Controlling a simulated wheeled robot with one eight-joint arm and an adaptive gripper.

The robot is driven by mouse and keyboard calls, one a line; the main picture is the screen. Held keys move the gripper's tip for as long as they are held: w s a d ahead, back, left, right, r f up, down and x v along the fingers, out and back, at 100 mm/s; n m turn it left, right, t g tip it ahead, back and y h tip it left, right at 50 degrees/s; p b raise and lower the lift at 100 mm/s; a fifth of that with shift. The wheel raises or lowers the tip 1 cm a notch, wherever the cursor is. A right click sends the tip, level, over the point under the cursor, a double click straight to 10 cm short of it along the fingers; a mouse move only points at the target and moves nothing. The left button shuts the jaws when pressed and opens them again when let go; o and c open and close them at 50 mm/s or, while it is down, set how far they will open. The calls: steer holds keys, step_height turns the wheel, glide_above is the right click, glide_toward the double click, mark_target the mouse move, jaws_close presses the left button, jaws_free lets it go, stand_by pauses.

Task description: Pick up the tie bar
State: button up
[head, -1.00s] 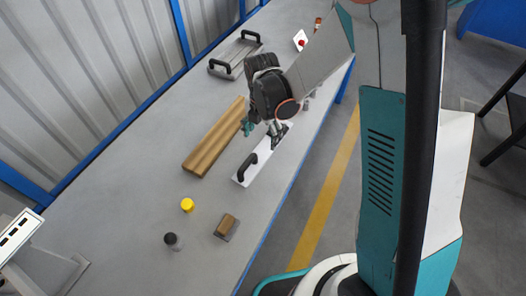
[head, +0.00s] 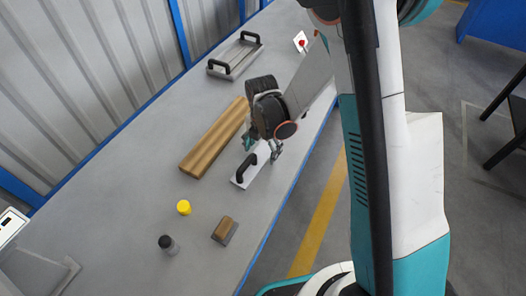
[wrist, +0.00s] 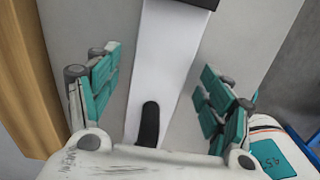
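A white bar with a black handle, which I take for the tie bar (head: 260,172), lies on the grey table near its right edge. In the wrist view the white bar (wrist: 165,60) runs lengthwise between my fingers. Its near black handle (wrist: 148,125) shows low in the middle, and a dark part shows at the top edge. My gripper (head: 262,147) is over the bar, and my arm hides the bar's far part. In the wrist view my gripper (wrist: 158,95) is open, with teal fingers spread apart on either side of the bar, holding nothing.
A long brown wooden piece (head: 212,138) lies left of the bar. A grey plate with two black handles (head: 234,60) is farther back. A yellow cap (head: 184,208), a dark cylinder (head: 168,245) and a small brown block (head: 225,229) stand nearer. A red-and-white item (head: 301,42) is far right.

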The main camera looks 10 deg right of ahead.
jaws_close()
steer(key=shift+r, duration=0.15)
